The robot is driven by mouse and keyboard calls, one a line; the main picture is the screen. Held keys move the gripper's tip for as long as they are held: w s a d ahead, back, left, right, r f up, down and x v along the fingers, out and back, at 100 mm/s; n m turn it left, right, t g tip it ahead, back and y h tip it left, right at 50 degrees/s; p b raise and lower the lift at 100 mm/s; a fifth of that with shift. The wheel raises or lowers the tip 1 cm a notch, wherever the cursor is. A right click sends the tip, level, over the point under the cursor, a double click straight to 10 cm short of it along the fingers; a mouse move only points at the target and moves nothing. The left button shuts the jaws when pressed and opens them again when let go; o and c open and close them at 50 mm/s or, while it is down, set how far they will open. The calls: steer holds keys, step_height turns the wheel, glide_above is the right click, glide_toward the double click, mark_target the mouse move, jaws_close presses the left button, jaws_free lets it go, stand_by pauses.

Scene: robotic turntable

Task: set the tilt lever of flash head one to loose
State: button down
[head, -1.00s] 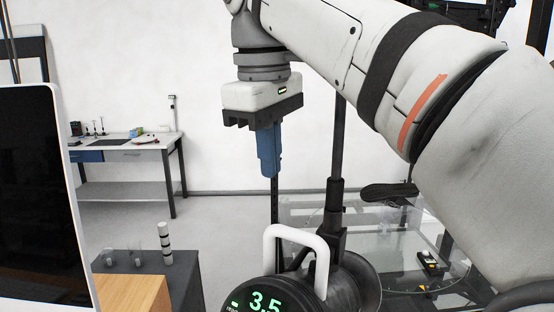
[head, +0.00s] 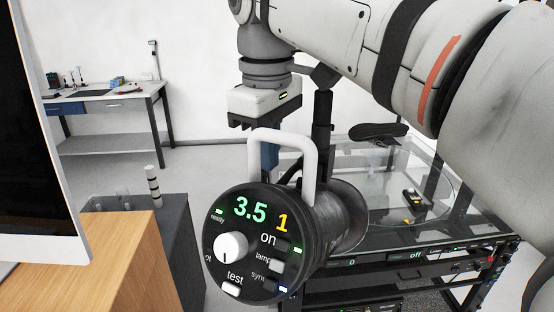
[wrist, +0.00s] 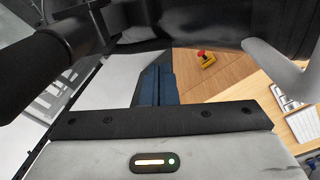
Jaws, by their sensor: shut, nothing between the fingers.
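Flash head one (head: 232,282), a black round unit showing a green 3.5 and a yellow 1, faces me in the head view, with a white loop handle (head: 310,160) on top. My gripper (head: 270,156) points down behind that handle. Its blue fingers are shut and empty; their tips are hidden behind the flash head. In the wrist view the fingers (wrist: 155,86) show close together. A black paddle-shaped part (head: 378,131) sticks out right of the stand pole; I cannot tell whether it is the tilt lever. No lever setting is readable.
A glass turntable (head: 440,160) with a small black and yellow device (head: 413,199) stands behind at right. A wooden desk (head: 130,262) and monitor (head: 40,150) are at left.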

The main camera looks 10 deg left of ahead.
steer(key=shift+d+f, duration=0.5)
steer(key=shift+f, duration=0.1)
steer(key=shift+s, duration=0.1)
steer(key=shift+s+a+f, duration=0.1)
steer(key=shift+s+f, duration=0.05)
steer(key=shift+f, duration=0.25)
steer(key=shift+r, duration=0.15)
steer(key=shift+r+p, duration=0.75)
steer(key=shift+p, duration=0.1)
steer(key=shift+r, duration=0.1)
